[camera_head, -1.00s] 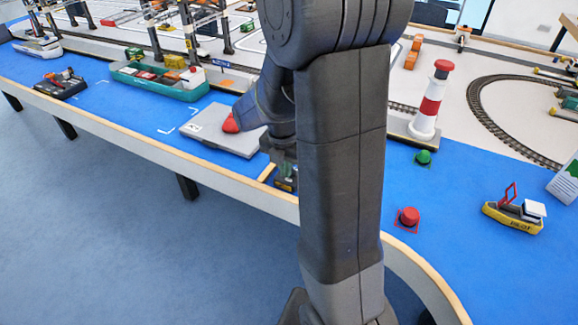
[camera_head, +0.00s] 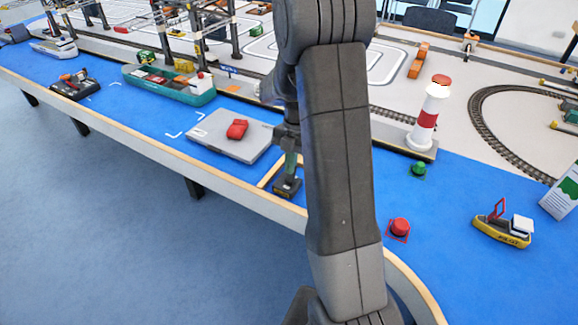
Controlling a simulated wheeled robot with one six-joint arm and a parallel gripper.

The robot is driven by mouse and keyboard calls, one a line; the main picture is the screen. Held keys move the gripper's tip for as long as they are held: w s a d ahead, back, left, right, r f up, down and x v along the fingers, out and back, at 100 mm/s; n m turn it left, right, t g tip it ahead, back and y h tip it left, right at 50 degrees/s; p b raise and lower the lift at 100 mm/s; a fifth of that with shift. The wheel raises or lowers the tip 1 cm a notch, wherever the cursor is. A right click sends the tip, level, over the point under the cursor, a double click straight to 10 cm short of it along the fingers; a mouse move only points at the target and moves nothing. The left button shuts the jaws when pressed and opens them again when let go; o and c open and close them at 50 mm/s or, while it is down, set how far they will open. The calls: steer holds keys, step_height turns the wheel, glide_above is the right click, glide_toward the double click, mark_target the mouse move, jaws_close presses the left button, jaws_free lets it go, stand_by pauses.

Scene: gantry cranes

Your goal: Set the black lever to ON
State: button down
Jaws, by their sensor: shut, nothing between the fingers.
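I cannot make out the black lever or any ON mark in this view. My dark arm stands across the middle of the picture, and its wrist bends away behind the upper link. What lies directly behind the arm is covered too.
A grey flat case (camera_head: 228,147) with a red object (camera_head: 237,129) on it lies left of my arm. A red-and-white lighthouse (camera_head: 428,118), red buoy (camera_head: 400,227) and yellow pilot boat (camera_head: 502,230) stand right.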

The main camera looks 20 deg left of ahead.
steer(key=shift+r, duration=0.1)
steer(key=shift+r+p, duration=0.5)
steer(key=shift+r, duration=0.25)
steer(key=s+r, duration=0.2)
steer(key=s, duration=0.2)
steer(key=w+r, duration=0.6)
steer(key=w, duration=0.1)
steer(key=shift+w+d+r, duration=0.15)
steer(key=shift+w+r, duration=0.15)
steer(key=shift+w, duration=0.1)
